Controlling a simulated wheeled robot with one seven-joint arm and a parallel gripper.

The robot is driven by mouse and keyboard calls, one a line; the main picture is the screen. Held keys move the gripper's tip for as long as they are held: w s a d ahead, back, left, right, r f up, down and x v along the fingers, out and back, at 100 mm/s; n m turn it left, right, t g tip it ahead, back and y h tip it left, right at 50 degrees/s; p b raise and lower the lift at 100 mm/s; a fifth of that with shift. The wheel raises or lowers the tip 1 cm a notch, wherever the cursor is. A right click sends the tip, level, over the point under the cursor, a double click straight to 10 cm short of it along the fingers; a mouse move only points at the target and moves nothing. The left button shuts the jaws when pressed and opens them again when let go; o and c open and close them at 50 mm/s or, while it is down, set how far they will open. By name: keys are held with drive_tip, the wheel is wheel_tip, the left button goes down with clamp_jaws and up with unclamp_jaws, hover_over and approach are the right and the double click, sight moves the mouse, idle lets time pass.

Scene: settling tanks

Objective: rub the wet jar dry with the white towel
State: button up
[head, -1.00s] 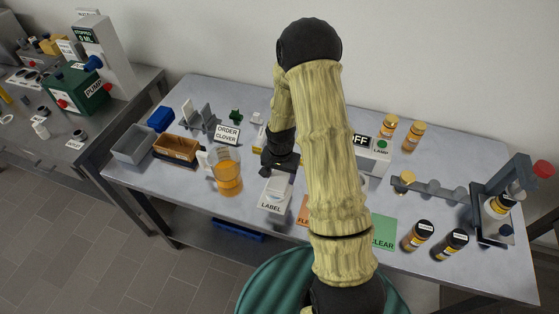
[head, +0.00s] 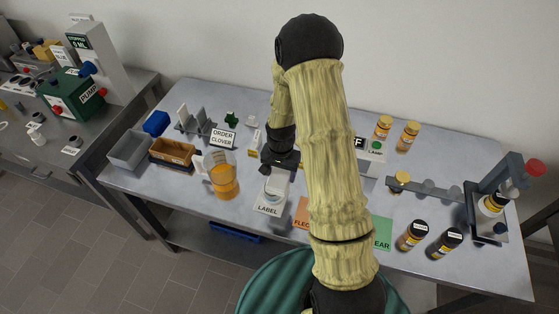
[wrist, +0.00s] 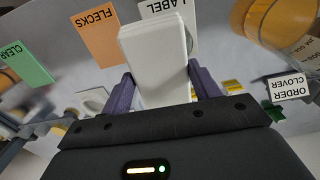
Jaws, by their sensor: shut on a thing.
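My gripper (wrist: 163,90) is shut on the white towel (wrist: 155,55), a folded, block-like white piece between the two purple fingers. In the head view my gripper (head: 281,166) is above the table's middle, with the towel (head: 278,180) below it. Behind the towel, a pale round edge that looks like the jar (wrist: 191,38) shows in the wrist view. In the head view this jar (head: 270,197) stands by the LABEL card (head: 267,210), partly covered by the towel. I cannot tell whether towel and jar touch, or whether the glass is wet.
An amber pitcher (head: 223,178) stands close on the left, near the ORDER CLOVER sign (head: 222,139). An orange FLECKS card (head: 302,213) and green CLEAR card (head: 382,233) lie to the right. Dark-capped jars (head: 412,236) stand at the front right. My arm hides the table's middle.

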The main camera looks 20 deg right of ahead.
drive_tip(key=r, duration=0.1)
drive_tip(key=a+r+p, duration=0.1)
drive_tip(key=shift+r+p, duration=0.3)
drive_tip(key=shift+r, duration=0.05)
drive_tip(key=shift+w+r+p, duration=0.2)
drive_tip(key=shift+r+p, duration=0.7)
drive_tip(key=shift+r, duration=0.45)
